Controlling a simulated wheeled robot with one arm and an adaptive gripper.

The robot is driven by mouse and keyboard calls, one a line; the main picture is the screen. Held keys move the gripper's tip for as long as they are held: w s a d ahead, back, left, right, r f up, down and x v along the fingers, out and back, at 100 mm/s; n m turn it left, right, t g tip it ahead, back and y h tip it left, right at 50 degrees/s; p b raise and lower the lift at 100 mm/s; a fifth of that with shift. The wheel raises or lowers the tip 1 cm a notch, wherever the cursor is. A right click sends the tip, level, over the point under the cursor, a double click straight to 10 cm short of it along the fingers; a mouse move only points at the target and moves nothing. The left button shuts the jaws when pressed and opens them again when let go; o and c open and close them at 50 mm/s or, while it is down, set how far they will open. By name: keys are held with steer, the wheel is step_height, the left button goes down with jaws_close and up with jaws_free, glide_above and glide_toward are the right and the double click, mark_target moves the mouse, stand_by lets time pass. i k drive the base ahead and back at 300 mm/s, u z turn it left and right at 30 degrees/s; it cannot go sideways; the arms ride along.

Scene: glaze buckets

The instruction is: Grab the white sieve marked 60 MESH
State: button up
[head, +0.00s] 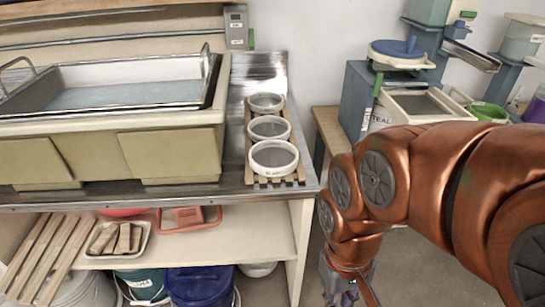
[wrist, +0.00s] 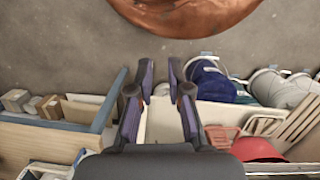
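Three round white sieves with grey mesh stand in a row on a wooden slatted rack (head: 249,128) on the metal counter: a back sieve (head: 266,103), a middle sieve (head: 269,128) and a front sieve (head: 273,158). Their rims carry small dark print, too small to read, so I cannot tell which is marked 60 MESH. My gripper hangs low at the bottom of the head view, right of the counter, well below and apart from the sieves. In the wrist view my gripper (wrist: 160,72) has its two fingers apart with nothing between them. No sieve shows there.
A sink basin (head: 110,122) fills the counter's left. The metal counter edge (head: 230,191) and the shelf below (head: 240,239) lie left of my arm. A wooden-topped bench (head: 331,129) with buckets stands right. Open floor (head: 405,270) lies beneath my arm.

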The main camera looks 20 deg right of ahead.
mark_target(269, 158)
steer(key=u, duration=3.45)
steer(key=k, duration=1.8)
steer(key=z, duration=1.2)
